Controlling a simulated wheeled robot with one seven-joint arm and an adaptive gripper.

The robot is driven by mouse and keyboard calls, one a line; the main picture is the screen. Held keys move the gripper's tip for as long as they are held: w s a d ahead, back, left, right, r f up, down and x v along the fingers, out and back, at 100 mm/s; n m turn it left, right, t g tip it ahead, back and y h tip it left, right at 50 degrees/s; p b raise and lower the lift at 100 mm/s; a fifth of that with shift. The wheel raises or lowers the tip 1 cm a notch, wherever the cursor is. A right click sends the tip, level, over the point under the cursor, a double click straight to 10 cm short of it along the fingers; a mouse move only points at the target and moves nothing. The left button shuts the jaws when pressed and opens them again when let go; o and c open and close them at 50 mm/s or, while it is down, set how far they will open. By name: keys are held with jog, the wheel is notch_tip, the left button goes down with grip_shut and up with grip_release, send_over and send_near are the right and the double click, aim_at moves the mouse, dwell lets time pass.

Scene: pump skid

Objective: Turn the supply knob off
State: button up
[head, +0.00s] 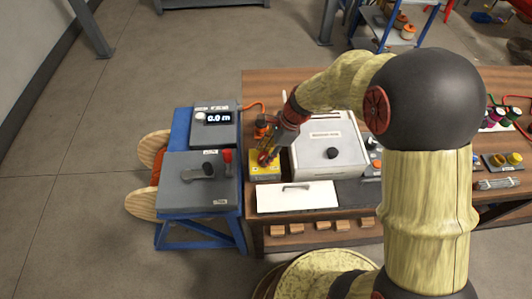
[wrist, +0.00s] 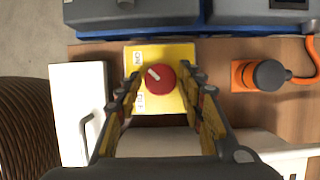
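The supply knob is a red round knob (wrist: 161,78) with a white pointer line, on a yellow plate (wrist: 152,104) with small white labels. In the wrist view its pointer slants toward the upper left, near the upper label. In the head view the yellow box (head: 264,172) sits at the left end of the wooden bench, and my gripper (head: 268,155) is over it, hiding most of the knob. In the wrist view my gripper (wrist: 164,92) is open, with one finger on each side of the knob. I cannot tell whether the fingers touch it.
An orange base with a dark round cap (wrist: 268,75) and an orange hose stands right of the yellow plate. A white panel with a handle (head: 298,196) and a large white-lidded box (head: 326,140) are close by. Grey units (head: 200,182) on a blue frame stand left.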

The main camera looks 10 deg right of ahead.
jog(key=c, duration=0.8)
jog(key=shift+n+p, duration=0.4)
jog(key=shift+p, duration=0.1)
jog(key=shift+w+r+n+g+p, duration=0.15)
jog(key=shift+n+g+p, duration=0.45)
jog(key=shift+n+p, duration=0.4)
jog(key=n+g+p, duration=0.1)
jog(key=n+p, duration=0.2)
jog(key=shift+n, duration=0.4)
jog(key=n+g+h+p, duration=0.1)
jog(key=n+p, duration=0.1)
jog(key=n, duration=0.1)
jog(key=n+g+h+p, duration=0.1)
jog(key=n, duration=0.2)
jog(key=shift+w+a+p, duration=0.2)
jog(key=shift+p, duration=0.2)
jog(key=n+h+p, duration=0.1)
jog(key=n, duration=0.1)
jog(key=n+h, duration=0.1)
jog(key=n, duration=0.2)
jog(key=shift+a+g+p, duration=0.1)
jog(key=shift+g+p, duration=0.2)
jog(key=shift+p, duration=0.1)
jog(key=shift+n, duration=0.3)
